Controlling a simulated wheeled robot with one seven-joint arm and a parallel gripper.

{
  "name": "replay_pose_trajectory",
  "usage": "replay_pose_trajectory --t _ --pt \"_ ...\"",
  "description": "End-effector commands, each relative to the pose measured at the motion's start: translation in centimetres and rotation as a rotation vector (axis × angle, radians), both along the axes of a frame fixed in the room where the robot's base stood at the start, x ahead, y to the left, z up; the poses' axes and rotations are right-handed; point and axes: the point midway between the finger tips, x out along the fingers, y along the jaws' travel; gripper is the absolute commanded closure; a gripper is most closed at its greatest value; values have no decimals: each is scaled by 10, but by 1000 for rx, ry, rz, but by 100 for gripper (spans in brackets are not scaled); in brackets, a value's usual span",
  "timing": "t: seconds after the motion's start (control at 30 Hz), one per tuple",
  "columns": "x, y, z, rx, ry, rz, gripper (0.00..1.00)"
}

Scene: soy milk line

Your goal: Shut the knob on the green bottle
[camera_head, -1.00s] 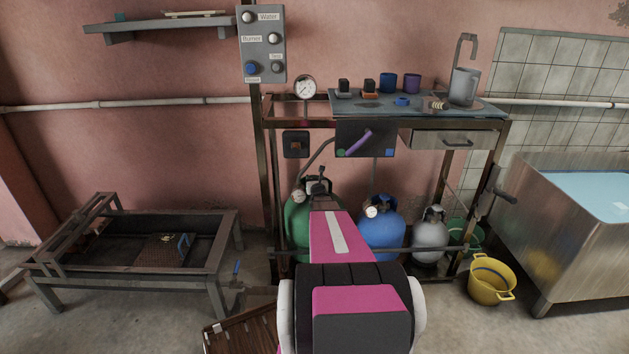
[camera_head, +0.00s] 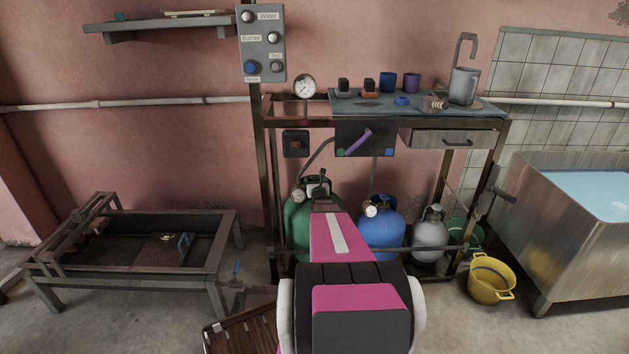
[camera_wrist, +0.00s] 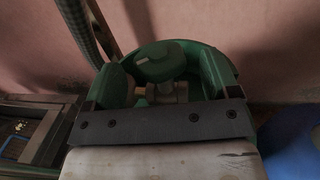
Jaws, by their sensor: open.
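The green bottle (camera_head: 299,222) stands upright under the bench, at the left of the bottles, partly hidden by my arm.
A blue bottle (camera_head: 381,226) and a grey bottle (camera_head: 430,240) stand to the right. A metal bar (camera_head: 440,249) runs in front of them. A ribbed hose (camera_wrist: 84,30) passes beside the collar. The bench top (camera_head: 350,108) is above.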

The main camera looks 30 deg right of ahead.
Motion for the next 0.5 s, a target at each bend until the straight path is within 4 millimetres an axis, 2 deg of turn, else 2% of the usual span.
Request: replay_pose_trajectory --t 0.03,0.3,0.5 --pt "-12 4 2 0 1 0 19" --pt "-61 20 2 -1 1 0 19" --pt "-77 25 1 -1 0 0 19"
